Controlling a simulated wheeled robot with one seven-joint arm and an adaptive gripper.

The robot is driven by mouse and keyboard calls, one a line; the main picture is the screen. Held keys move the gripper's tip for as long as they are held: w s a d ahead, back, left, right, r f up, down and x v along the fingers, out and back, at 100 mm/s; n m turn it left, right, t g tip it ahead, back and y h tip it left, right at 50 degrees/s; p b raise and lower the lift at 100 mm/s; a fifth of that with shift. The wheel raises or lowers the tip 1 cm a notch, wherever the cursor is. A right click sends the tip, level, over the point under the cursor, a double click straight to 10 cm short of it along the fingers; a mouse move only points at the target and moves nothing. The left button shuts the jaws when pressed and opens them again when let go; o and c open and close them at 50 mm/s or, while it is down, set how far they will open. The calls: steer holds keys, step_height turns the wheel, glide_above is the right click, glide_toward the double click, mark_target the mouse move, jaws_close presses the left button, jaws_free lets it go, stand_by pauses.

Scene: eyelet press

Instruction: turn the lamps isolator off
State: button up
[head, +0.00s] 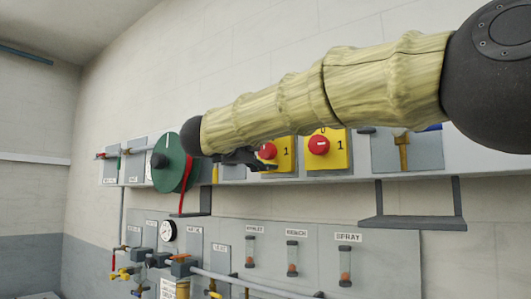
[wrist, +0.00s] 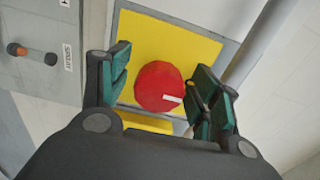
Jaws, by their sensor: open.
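Two red rotary knobs on yellow plates show in the head view, a left one (head: 267,151) and a right one (head: 319,145). A "1" is printed to the right of each. No lamps label is readable, so I cannot tell which is the lamps isolator. My gripper (head: 245,158) is near the left knob in the head view, partly behind my arm. In the wrist view my open gripper (wrist: 163,92) has its fingers either side of a red knob (wrist: 157,86) on a yellow plate (wrist: 180,40). The knob's white mark lies right of its centre. Contact is unclear.
A green disc (head: 174,162) with a red lever is on the left. A grey shelf bracket (head: 413,222) juts out at right. A lower panel (head: 380,260) carries a gauge, valves and labelled tubes; the SPRAY label (wrist: 67,57) shows in the wrist view.

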steer(key=v, duration=1.2)
steer(key=shift+r, duration=0.1)
stand_by(0.4)
